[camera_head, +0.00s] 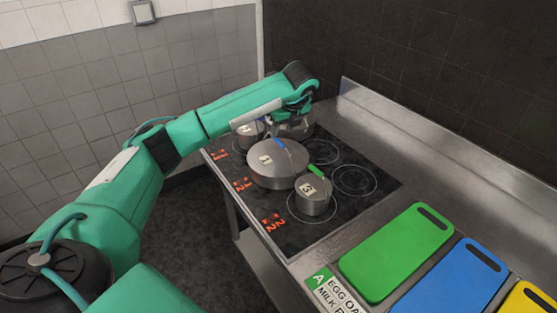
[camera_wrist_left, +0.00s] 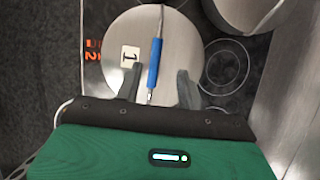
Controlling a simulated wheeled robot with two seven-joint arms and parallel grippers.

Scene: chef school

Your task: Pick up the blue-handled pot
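The blue-handled pot (camera_head: 277,171) is a wide grey steel pot with a "1" label, standing on the black hob. Its blue handle (camera_head: 280,144) lies across the lid. In the left wrist view the pot (camera_wrist_left: 190,45) fills the top middle, and the blue handle (camera_wrist_left: 154,62) points down the picture. My left gripper (camera_wrist_left: 158,73) is open, with one dark finger on each side of the handle's near end, apart from it. Its height above the handle is hard to tell. In the head view my wrist partly hides the gripper. My right gripper is not in view.
A smaller green-handled pot (camera_head: 313,197) with a "3" label stands close in front. Two other pots, one at the left (camera_head: 249,134) and one at the back (camera_head: 297,130), stand behind. Green (camera_head: 398,252) and blue (camera_head: 455,285) boards lie at right. Walls bound the hob.

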